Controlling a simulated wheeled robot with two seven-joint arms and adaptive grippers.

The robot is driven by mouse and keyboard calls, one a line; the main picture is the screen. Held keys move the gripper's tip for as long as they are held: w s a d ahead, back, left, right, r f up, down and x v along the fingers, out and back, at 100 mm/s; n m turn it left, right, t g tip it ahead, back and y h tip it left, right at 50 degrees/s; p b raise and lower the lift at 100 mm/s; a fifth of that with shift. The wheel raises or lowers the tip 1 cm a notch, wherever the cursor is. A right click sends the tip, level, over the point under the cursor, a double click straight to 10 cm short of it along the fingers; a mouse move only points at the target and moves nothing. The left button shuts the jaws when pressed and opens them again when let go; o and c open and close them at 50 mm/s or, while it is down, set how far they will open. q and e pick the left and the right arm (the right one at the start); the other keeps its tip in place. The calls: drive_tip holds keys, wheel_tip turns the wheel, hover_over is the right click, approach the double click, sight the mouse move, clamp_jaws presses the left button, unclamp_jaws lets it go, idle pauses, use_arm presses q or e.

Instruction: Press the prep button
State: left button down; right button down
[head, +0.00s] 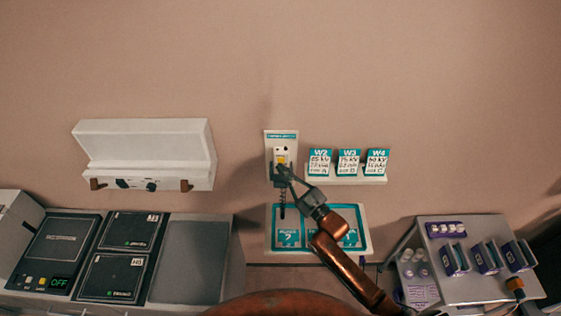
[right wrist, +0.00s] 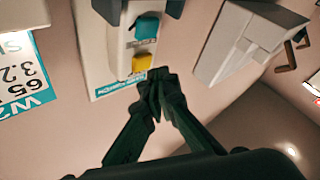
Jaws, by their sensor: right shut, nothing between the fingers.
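A white hand switch (head: 281,152) with a coiled cord hangs in a teal-labelled holder on the wall. In the right wrist view the hand switch (right wrist: 123,40) shows a yellow button (right wrist: 141,63) and a teal button (right wrist: 148,27); I cannot read which is prep. My right gripper (head: 281,172) reaches up to the hand switch from the lower right. In the right wrist view its fingers (right wrist: 158,76) are shut and empty, with the tips close beside the yellow button. I cannot tell whether they touch it. My left gripper is not in view.
Cards W2, W3 and W4 stand on a wall ledge (head: 345,181) to the right. A teal-edged board (head: 288,250) is below the switch. A white wall unit (head: 150,150) and a console (head: 190,260) are at left. A metal cart (head: 470,290) stands at right.

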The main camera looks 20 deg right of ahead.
idle(0.8)
drive_tip(key=shift+w+d, duration=0.1)
drive_tip(key=shift+w, duration=0.3)
drive_tip(key=shift+w+d, duration=0.15)
drive_tip(key=shift+w, duration=0.3)
idle(0.9)
drive_tip(key=shift+s, duration=0.15)
drive_tip(key=shift+s+a+p, duration=0.3)
drive_tip(key=shift+s, duration=0.45)
drive_tip(key=s+p, duration=0.1)
drive_tip(key=s, duration=0.1)
drive_tip(key=s+a+p, duration=0.1)
drive_tip(key=s, duration=0.2)
drive_tip(key=shift+a, duration=0.2)
